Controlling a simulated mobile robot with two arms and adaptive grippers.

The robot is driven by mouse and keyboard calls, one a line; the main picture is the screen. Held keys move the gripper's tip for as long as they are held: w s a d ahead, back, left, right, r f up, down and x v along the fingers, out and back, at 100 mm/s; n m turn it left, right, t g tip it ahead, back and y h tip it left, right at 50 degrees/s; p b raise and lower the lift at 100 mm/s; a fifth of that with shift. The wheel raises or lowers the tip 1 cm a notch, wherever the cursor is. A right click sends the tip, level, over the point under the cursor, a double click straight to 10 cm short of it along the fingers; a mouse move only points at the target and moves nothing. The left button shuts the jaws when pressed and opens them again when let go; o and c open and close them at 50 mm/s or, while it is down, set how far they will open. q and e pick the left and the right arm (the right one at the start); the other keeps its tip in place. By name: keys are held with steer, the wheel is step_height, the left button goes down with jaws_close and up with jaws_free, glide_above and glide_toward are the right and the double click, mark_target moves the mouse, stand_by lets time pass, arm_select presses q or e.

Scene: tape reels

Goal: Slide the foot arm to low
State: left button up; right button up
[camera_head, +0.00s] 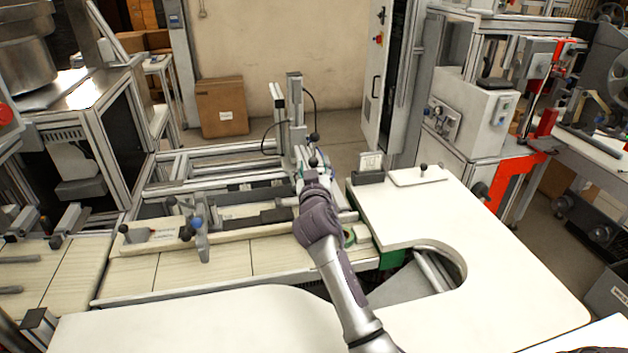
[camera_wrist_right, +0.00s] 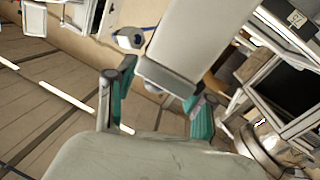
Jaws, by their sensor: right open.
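My right arm reaches from the bottom of the head view to the middle of the machine, where my right gripper (camera_head: 308,168) is partly hidden by its own wrist. In the right wrist view the gripper (camera_wrist_right: 158,108) is open, its teal-padded fingers apart. A broad pale grey piece with a metal end (camera_wrist_right: 170,75) shows between and beyond the fingers; I cannot tell whether they touch it. An upright metal post (camera_head: 295,105) stands just behind the gripper, with black knobs (camera_head: 314,137) close by. I cannot tell which part is the foot arm. My left gripper is out of view.
A pale bar with knobs (camera_head: 150,236) and a blue-topped lever (camera_head: 199,240) lies left of my arm. A white worktop (camera_head: 500,250) with a curved cut-out is on the right. A cardboard box (camera_head: 221,107) stands by the back wall.

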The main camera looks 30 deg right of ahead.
steer(key=v, duration=1)
steer(key=shift+s+a, duration=0.2)
steer(key=shift+s, duration=0.15)
